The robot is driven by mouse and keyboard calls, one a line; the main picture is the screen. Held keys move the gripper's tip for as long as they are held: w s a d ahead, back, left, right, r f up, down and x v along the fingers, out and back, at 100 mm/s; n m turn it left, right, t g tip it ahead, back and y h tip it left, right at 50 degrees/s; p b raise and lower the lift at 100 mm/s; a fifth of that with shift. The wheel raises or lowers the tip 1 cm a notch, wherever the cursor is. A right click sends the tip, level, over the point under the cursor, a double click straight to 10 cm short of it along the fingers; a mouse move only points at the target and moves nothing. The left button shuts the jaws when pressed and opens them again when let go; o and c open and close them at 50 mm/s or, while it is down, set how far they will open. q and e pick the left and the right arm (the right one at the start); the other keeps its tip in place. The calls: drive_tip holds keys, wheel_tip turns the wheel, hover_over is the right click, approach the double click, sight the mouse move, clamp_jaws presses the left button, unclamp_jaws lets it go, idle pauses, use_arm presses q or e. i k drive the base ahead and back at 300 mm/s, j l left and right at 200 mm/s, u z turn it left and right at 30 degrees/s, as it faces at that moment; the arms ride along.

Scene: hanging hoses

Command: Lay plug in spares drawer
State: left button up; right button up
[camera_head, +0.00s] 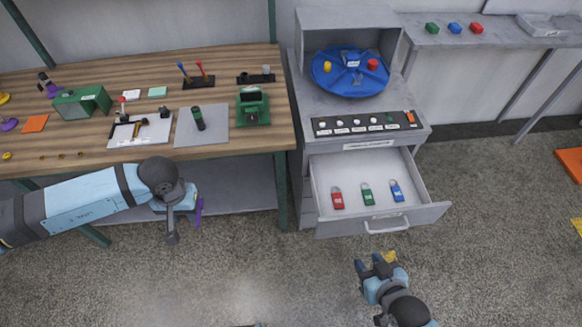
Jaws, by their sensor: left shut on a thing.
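The spares drawer (433,211) is pulled open under the grey cabinet. A red padlock (337,199), a green padlock (368,196) and a blue padlock (397,193) lie spaced apart inside it. My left gripper (184,215) is in front of the workbench, left of the drawer and well apart from it. It is shut on a slim purple thing (199,212), which looks like the plug; its shape is partly hidden by the gripper. My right gripper (369,262) looks open, below the drawer's front. A small yellow thing (390,256) shows beside it; I cannot tell if they touch.
The workbench (252,143) at left carries tools, small parts and a green device (252,106). A blue round tray (350,72) and a labelled strip (366,123) are on the cabinet (415,104). The drawer's front floor has free room. The drawer handle (386,227) sticks out.

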sight(381, 192)
drive_tip(key=l, duration=0.65)
drive_tip(key=i+l+z, duration=0.1)
drive_tip(key=l, duration=1.2)
drive_tip(key=i+l+z, duration=0.15)
drive_tip(key=l, duration=1.15)
